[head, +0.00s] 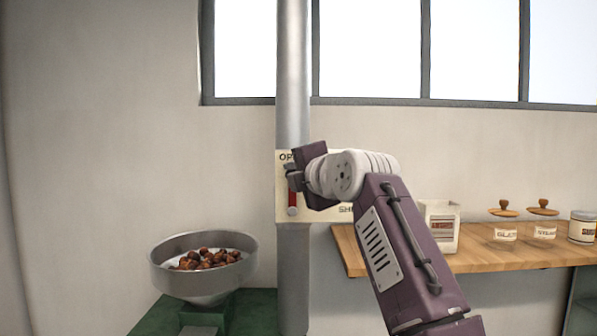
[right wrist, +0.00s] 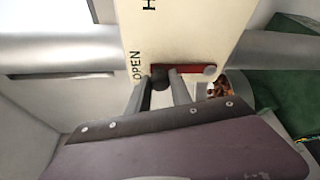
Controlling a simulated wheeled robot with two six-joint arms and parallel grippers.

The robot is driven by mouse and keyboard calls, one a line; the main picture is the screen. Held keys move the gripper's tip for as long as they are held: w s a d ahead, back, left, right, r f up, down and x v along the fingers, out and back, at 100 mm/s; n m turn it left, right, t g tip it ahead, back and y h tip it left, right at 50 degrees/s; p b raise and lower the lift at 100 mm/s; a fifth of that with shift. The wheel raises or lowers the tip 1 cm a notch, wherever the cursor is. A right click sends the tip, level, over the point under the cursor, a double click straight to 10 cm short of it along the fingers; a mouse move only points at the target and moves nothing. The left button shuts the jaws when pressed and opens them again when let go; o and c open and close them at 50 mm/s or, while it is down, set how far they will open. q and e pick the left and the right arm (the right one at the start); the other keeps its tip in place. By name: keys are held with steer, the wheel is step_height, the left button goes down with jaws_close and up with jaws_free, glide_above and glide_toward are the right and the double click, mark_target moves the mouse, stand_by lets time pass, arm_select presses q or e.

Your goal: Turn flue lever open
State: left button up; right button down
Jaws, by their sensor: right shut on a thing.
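The flue lever (head: 292,199) is a red bar on a cream plate (head: 283,216) fixed to the grey flue pipe (head: 293,75). It stands upright in the head view, with its round grey pivot at the bottom and its upper end by the word OPEN. In the right wrist view the red lever (right wrist: 195,69) ends in a black knob (right wrist: 159,76) beside OPEN. My right gripper (head: 291,177) is shut on the knob, with a finger on each side in the right wrist view (right wrist: 160,90). My arm partly covers the plate and the word SHUT. My left gripper is out of view.
A metal pan of chestnuts (head: 160,262) stands on a green stand (head: 258,310) at lower left. A wooden shelf (head: 480,256) at right holds a white box (head: 440,228), two labelled containers with wooden tops and a jar (head: 582,227). The wall left of the pipe is clear.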

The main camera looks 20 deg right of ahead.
steer(key=shift+a+f, duration=0.1)
steer(key=shift+f, duration=0.1)
steer(key=c, duration=1.1)
jaws_free()
steer(key=shift+c, duration=0.2)
steer(key=shift+a+r, duration=0.1)
steer(key=shift+s, duration=0.2)
steer(key=s+b, duration=0.3)
steer(key=s, duration=0.5)
steer(key=shift+s+d+r, duration=0.25)
steer(key=shift+d+r, duration=0.2)
